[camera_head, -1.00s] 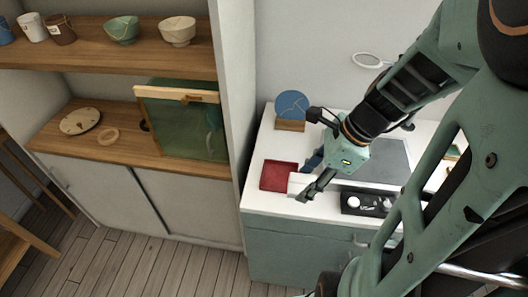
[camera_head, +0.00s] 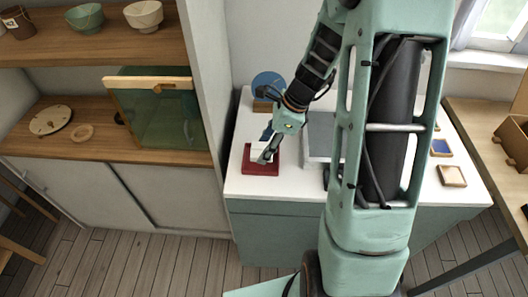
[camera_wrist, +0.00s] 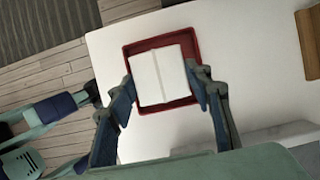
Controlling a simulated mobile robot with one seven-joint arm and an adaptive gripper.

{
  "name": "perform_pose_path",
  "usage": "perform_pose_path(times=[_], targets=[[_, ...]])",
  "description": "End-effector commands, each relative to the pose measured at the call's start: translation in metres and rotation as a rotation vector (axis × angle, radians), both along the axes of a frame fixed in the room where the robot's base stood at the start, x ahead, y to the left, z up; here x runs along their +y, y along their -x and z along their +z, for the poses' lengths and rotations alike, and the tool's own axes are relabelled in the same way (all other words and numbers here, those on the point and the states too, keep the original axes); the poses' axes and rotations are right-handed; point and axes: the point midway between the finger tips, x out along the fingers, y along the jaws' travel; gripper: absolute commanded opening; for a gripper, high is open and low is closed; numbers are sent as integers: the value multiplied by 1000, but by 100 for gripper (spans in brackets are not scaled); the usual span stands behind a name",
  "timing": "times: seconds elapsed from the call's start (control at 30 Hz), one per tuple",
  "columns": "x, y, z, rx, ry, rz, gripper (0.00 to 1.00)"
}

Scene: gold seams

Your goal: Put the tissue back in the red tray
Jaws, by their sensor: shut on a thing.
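The white tissue (camera_wrist: 158,76) is a flat rectangular block with a paler band down its middle. It also shows small and pale in the head view (camera_head: 257,156). My gripper (camera_wrist: 163,76) is shut on it, one finger at each side. The red tray (camera_wrist: 160,41) is a shallow square with a raised rim, on the white counter; in the head view its front wall (camera_head: 262,172) shows below the tissue. The tissue is over the inside of the tray, within its rim as seen from the wrist. Whether it touches the floor of the tray I cannot tell.
A blue disc (camera_head: 268,84) stands behind the tray on the white counter (camera_head: 238,186). A grey panel (camera_head: 319,138) lies to the right. A wooden shelf unit with a green framed panel (camera_head: 158,117) stands at the left.

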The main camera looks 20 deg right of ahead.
Motion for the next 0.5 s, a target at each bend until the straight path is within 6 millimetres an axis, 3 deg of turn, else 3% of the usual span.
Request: perform_pose_path(times=[0.17, 0.37, 0.5], targets=[[1, -6, -9, 2, -1, 0, 20], [1, -6, -38, 3, -2, -2, 20], [1, -6, -38, 0, 0, -1, 20]])
